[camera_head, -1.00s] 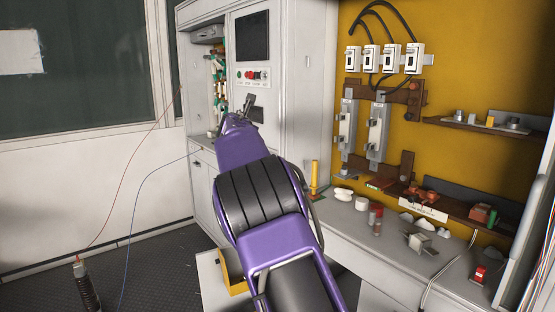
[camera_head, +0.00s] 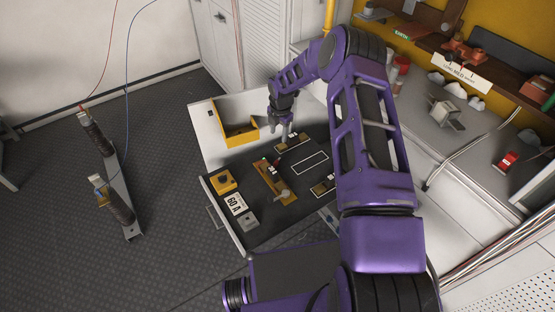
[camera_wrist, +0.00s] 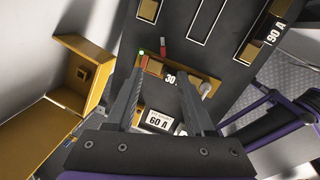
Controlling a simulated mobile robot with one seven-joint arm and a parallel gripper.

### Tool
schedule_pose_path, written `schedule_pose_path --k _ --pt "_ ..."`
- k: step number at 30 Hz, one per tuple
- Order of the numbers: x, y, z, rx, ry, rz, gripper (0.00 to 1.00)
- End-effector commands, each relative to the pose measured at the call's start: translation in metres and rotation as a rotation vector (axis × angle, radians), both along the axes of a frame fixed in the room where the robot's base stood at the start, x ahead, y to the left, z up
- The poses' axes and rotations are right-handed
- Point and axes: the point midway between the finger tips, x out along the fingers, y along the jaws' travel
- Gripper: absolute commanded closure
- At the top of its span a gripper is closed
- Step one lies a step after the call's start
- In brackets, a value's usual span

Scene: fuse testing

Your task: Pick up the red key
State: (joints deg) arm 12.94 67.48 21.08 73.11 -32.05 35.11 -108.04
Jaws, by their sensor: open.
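A small red piece with a pale end, which looks like the red key (camera_wrist: 163,47), lies on the dark panel (camera_wrist: 195,55) in the wrist view. It is just beyond the wooden fuse block marked 30 A (camera_wrist: 172,76). In the head view it is too small to make out surely. My gripper (camera_head: 284,131) points down over the open drawer with the dark panel (camera_head: 278,227). In the wrist view my gripper (camera_wrist: 159,84) is open, with nothing between its fingers. The red piece shows beyond the fingertips, between their lines.
A yellow open box (camera_head: 238,130) sits beside the panel. A yellow button box (camera_head: 223,181) and a 60 A label (camera_head: 235,204) lie at its left. A cluttered bench with a small red item (camera_head: 507,161) is on the right.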

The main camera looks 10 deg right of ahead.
Motion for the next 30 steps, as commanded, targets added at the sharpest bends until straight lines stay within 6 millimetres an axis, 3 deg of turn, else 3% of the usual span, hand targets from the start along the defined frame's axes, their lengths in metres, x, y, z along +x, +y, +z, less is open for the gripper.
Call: schedule_pose_path --k 12,23,30 --pt "0.014 0.001 -0.089 -0.001 -0.001 0.000 0.46" --pt "0.018 0.001 -0.121 -0.002 0.000 0.001 0.46" --pt "0.018 0.000 -0.157 -0.002 -0.003 -0.001 0.46"
